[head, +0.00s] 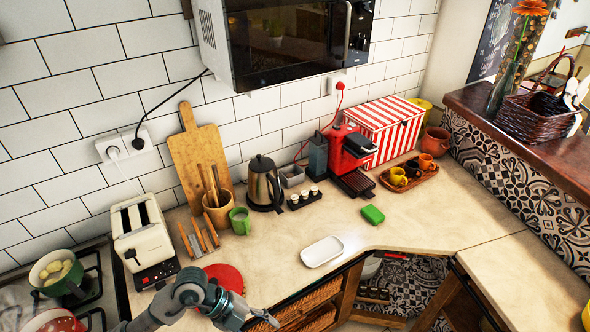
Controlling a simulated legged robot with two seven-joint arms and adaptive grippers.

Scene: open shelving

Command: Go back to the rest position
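My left arm reaches in at the bottom left of the head view, over the counter's front edge. My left gripper (264,318) is at the bottom edge, in front of the wicker drawers. Only a small dark part of it shows, so I cannot tell whether it is open or shut. No object is visible in it. My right gripper is not in view.
The counter (440,215) carries a toaster (144,238), a red round mat (225,277), a white tray (322,251), a green sponge (373,214), a kettle (264,184) and a red coffee machine (350,160).

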